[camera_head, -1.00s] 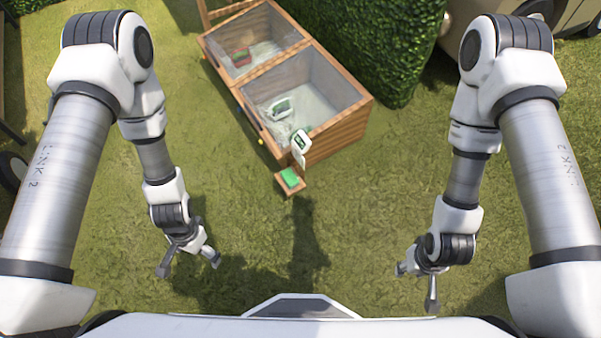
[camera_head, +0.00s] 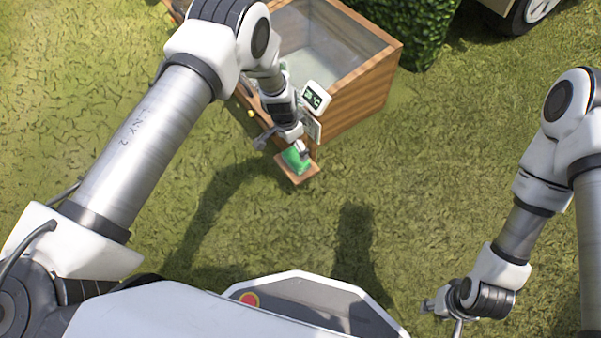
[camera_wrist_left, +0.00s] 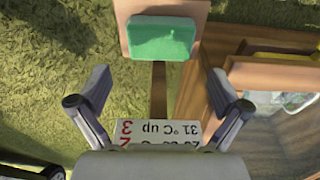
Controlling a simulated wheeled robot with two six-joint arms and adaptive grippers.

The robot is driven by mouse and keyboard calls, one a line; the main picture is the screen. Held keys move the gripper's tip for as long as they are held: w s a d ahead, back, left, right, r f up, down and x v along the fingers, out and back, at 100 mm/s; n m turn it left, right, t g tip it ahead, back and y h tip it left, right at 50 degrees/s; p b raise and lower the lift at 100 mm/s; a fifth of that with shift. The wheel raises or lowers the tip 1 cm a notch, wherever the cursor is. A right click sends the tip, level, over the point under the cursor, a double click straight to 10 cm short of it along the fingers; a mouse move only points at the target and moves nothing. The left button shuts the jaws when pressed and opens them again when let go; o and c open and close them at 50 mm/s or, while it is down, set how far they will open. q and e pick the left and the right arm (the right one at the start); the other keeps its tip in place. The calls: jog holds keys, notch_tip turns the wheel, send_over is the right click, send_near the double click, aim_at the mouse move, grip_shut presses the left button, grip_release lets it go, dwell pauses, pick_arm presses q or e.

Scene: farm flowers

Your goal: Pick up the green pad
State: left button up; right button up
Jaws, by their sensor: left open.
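The green pad (camera_head: 293,161) lies on a small wooden ledge (camera_head: 302,177) at the near corner of the wooden box. In the left wrist view, the green pad (camera_wrist_left: 160,38) is a rounded block at the top centre, beyond my fingertips. My left gripper (camera_head: 283,147) is open and close to the pad, partly covering it in the head view. In the wrist view, my left gripper (camera_wrist_left: 160,84) has its fingers spread wide with nothing between them. My right gripper (camera_head: 443,318) is spread open and empty, low at the right over the grass.
The wooden box (camera_head: 362,100) with clear panels stands behind the ledge. A white display (camera_head: 317,96) reading a temperature is at its corner. A hedge (camera_head: 425,30) stands behind; grass is open to the right.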

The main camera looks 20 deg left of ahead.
aim_at(296, 157)
pick_arm(q)
jog(key=f+b, duration=0.1)
jog(key=f, duration=0.1)
jog(key=f+b, duration=0.2)
jog(key=f, duration=0.1)
jog(key=f+b, duration=0.2)
jog(key=f, duration=0.1)
jog(key=shift+w+d+f, duration=0.1)
jog(key=shift+w+d, duration=0.2)
jog(key=shift+w, duration=0.1)
jog(key=shift+r, duration=0.2)
jog(key=c, duration=0.6)
